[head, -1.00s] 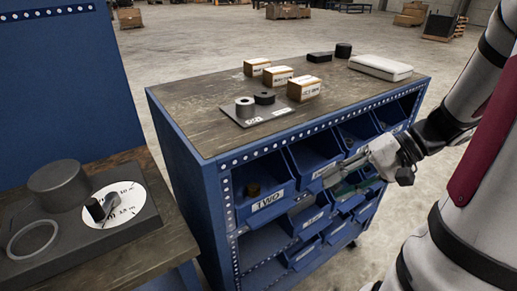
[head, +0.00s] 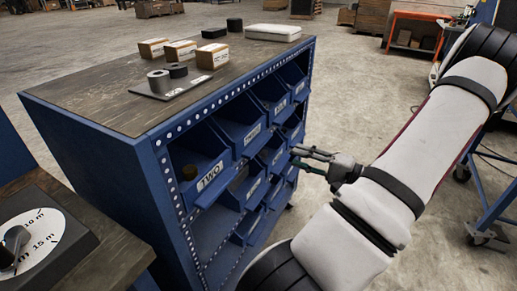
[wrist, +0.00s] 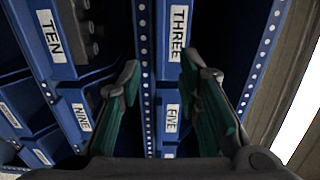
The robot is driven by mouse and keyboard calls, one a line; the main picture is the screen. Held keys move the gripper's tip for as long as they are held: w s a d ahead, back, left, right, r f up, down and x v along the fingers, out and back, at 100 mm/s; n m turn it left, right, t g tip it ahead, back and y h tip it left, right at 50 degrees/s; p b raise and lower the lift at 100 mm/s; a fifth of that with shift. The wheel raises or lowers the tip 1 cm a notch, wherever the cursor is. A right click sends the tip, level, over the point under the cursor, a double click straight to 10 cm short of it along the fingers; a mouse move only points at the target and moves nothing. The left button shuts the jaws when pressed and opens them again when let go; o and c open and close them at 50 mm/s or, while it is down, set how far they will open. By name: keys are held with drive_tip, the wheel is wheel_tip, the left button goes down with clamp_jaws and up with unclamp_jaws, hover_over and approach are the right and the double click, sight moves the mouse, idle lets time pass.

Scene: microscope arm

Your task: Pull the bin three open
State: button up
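The blue bin labelled THREE (wrist: 179,32) is in the upper row of the cabinet in the wrist view, where that row runs down the right half.
Bin TWO (head: 210,176) stands at the left end of the upper row. Bins TEN (wrist: 49,35), NINE (wrist: 82,117) and FIVE (wrist: 172,117) are close by. Small boxes (head: 180,49) lie on the cabinet top. An orange table (head: 415,32) stands at the right back.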

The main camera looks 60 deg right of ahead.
sight(263, 146)
drive_tip(key=w, duration=0.8)
drive_tip(key=w+a+b, duration=0.1)
drive_tip(key=w, duration=0.3)
drive_tip(key=shift+w, duration=0.2)
clamp_jaws()
